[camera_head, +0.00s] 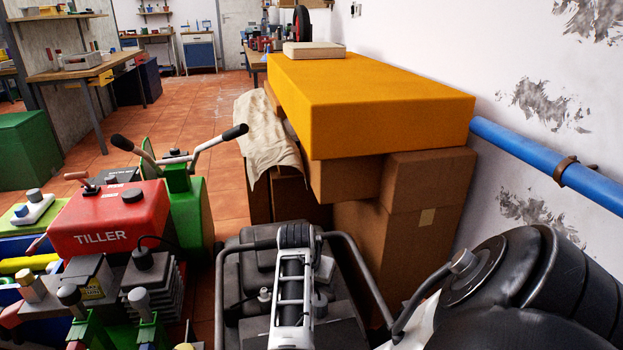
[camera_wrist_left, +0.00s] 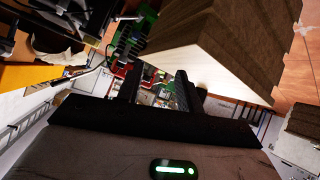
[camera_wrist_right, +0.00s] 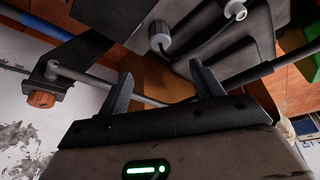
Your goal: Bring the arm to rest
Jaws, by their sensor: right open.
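My left gripper (camera_wrist_left: 160,72) shows in the left wrist view. Its two dark fingers stand apart, with only the distant room seen between them. My right gripper (camera_wrist_right: 160,70) shows in the right wrist view. Its fingers are apart, and a grey rod and a brown surface appear beyond them; I see nothing clamped. Neither gripper can be made out in the head view. I cannot make out any paint tin in these frames.
A red tiller (camera_head: 110,217) and a black-framed machine (camera_head: 291,280) crowd the front. Cardboard boxes (camera_head: 427,190) under a yellow-orange block (camera_head: 370,95) stand by the right wall with a blue pipe (camera_head: 520,145). A brown-sided block (camera_wrist_left: 225,45) looms near my left gripper. Tiled floor (camera_head: 185,115) is open behind.

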